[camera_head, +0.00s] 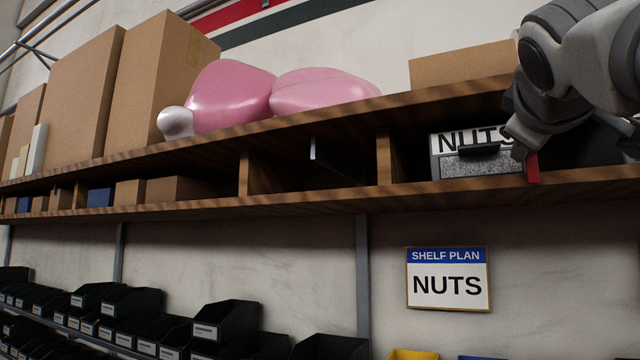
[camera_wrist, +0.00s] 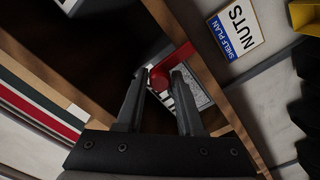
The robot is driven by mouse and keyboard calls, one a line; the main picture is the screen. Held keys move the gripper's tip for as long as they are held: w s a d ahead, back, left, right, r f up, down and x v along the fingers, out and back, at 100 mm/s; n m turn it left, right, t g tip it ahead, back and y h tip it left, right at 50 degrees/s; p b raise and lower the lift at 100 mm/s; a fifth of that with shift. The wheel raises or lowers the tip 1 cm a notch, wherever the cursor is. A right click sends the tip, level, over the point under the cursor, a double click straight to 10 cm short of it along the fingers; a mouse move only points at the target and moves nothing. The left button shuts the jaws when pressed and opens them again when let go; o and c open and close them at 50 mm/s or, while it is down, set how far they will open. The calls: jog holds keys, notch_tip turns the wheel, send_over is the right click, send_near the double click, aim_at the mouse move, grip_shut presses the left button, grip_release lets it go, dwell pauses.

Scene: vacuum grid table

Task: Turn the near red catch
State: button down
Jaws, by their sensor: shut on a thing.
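The red catch (camera_head: 532,168) hangs at the front edge of the shelf compartment, at the right end of the NUTS drawer (camera_head: 470,163). In the wrist view, the red catch (camera_wrist: 180,59) has a round hub and a flat bar slanting up to the right. My gripper (camera_head: 520,148) reaches in from the upper right in the head view. In the wrist view, my gripper (camera_wrist: 160,76) has its two fingers either side of the catch's hub and is shut on it. Part of the drawer is hidden behind my fingers and arm. I see only one red catch.
The wooden shelf (camera_head: 300,205) runs across, with dividers and an empty compartment left of the drawer. Cardboard boxes (camera_head: 162,85) and pink rounded objects (camera_head: 232,92) sit on top. A NUTS shelf plan sign (camera_head: 448,279) hangs below. Black bins (camera_head: 225,318) stand lower left.

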jog(key=shift+d+f, duration=0.1)
jog(key=shift+f, duration=0.2)
jog(key=c, duration=0.7)
grip_release()
jog(key=shift+r, duration=0.1)
jog(key=shift+o, duration=0.2)
jog(key=shift+s+r, duration=0.1)
